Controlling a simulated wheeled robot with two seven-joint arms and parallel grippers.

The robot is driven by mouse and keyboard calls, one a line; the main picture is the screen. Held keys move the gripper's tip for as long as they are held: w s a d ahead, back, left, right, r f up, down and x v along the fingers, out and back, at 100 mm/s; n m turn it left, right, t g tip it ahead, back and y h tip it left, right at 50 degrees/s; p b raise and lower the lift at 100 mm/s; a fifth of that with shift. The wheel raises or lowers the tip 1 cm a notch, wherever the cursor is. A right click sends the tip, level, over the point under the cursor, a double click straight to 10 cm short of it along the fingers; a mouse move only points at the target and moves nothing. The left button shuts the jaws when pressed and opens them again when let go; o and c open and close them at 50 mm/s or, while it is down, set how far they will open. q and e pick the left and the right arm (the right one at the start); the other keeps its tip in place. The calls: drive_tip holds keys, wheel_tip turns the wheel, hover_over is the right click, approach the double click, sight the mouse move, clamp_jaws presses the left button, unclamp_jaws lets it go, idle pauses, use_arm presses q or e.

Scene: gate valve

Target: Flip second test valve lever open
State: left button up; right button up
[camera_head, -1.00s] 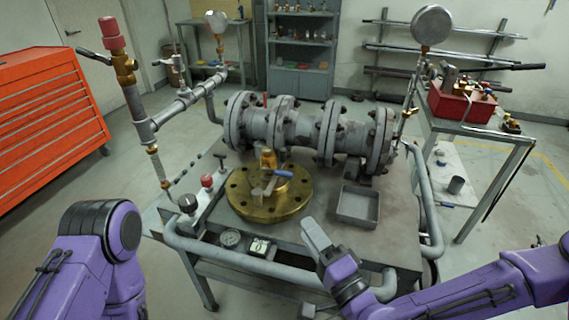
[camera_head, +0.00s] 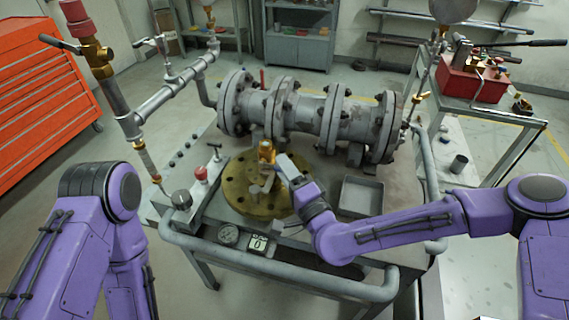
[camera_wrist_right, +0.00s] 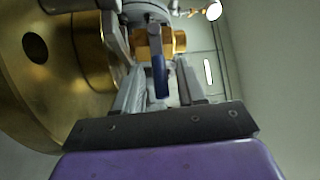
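A small brass valve (camera_head: 266,153) stands on a round brass flange (camera_head: 240,195) on the bench. Its blue lever (camera_wrist_right: 160,76) shows in the right wrist view, where the brass body (camera_wrist_right: 160,42) lies just beyond it. My right gripper (camera_head: 288,170) is at the valve's right side and hides the lever in the head view. In the wrist view its two fingers (camera_wrist_right: 158,92) stand apart on either side of the blue lever; contact cannot be made out. My left arm is at the lower left; its gripper is out of view.
A large grey flanged pipe body (camera_head: 305,112) lies behind the flange. A grey tray (camera_head: 362,196) is to its right. Gauge (camera_head: 228,235), knobs and a rail (camera_head: 270,262) line the front. Upright piping (camera_head: 118,105) rises at the left.

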drive_tip(key=shift+w+a+r, duration=0.1)
drive_tip(key=shift+w, duration=0.1)
clamp_jaws()
drive_tip(key=shift+r+p, duration=0.15)
drive_tip(key=shift+p, duration=0.15)
drive_tip(key=r+n+g+p, duration=0.1)
drive_tip(key=p, duration=0.3)
drive_tip(key=r+n+g+h+p, duration=0.1)
drive_tip(key=r+n+g+p, duration=0.1)
drive_tip(key=p, duration=0.2)
drive_tip(key=shift+a+h+p, duration=0.3)
drive_tip(key=shift+a+p, duration=0.05)
drive_tip(key=shift+p, duration=0.05)
drive_tip(key=shift+w+f+n+g+h+p, duration=0.1)
drive_tip(key=shift+f+n+g+h+p, duration=0.15)
drive_tip(key=shift+n+p, duration=0.2)
drive_tip(key=shift+f, duration=0.15)
unclamp_jaws()
